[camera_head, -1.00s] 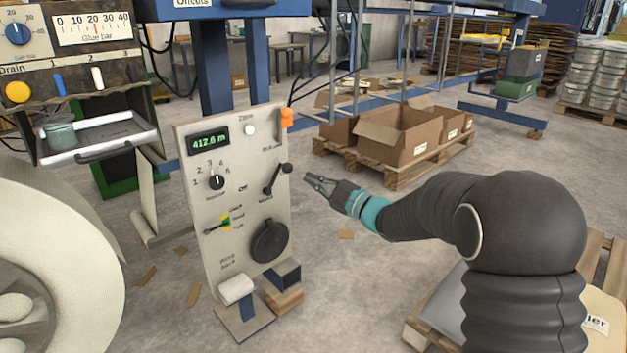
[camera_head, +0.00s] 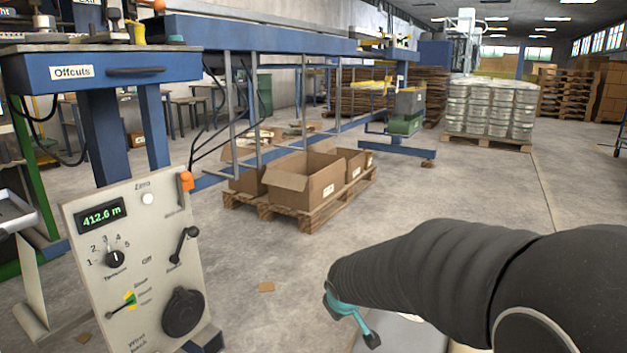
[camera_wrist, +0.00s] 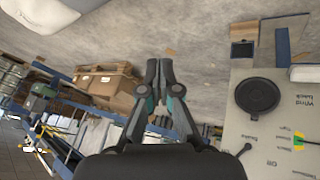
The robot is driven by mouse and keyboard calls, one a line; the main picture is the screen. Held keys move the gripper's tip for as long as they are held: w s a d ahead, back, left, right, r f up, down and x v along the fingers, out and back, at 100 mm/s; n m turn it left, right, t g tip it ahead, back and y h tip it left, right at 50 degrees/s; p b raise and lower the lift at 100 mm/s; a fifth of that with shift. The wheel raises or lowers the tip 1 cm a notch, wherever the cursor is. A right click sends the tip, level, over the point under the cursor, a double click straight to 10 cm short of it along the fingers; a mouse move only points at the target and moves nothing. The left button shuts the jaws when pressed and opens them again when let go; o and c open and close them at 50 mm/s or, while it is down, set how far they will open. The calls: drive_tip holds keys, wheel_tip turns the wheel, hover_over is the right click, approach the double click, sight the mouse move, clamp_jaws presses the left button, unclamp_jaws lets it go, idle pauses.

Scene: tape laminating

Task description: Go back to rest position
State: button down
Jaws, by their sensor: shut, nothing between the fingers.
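My gripper shows in the wrist view (camera_wrist: 159,72) with its two fingers together and nothing between them. In the head view my arm reaches in from the right, and the teal band and one dark finger part of my gripper (camera_head: 352,322) show at its end, low over the floor. The rest of the fingers is hidden or out of clear sight there. The gripper is apart from the control panel (camera_head: 77,240), which stands upright to its left and reads 412.6 m. The panel also shows in the wrist view (camera_wrist: 237,130), at the right.
Open cardboard boxes (camera_head: 305,185) stand on a wooden pallet (camera_head: 300,219) ahead. A blue machine frame (camera_head: 250,36) with an Offcuts drawer (camera_head: 110,72) runs along the left. Stacked buckets (camera_head: 490,108) stand further back. The floor at right centre is clear.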

drive_tip(key=s+d+r+m+p, duration=0.1)
drive_tip(key=s+d+r+m, duration=0.1)
drive_tip(key=s, duration=0.7)
drive_tip(key=s+d+r+m+p, duration=0.2)
drive_tip(key=s+d+r, duration=0.2)
drive_tip(key=s+r, duration=0.3)
drive_tip(key=s+d+r+m+g+p, duration=0.1)
drive_tip(key=s+d+r, duration=0.3)
drive_tip(key=s, duration=0.7)
drive_tip(key=shift+r+m+p, duration=0.3)
drive_tip(key=shift+r+m, duration=0.25)
drive_tip(key=shift+m, duration=0.35)
drive_tip(key=shift+a, duration=0.1)
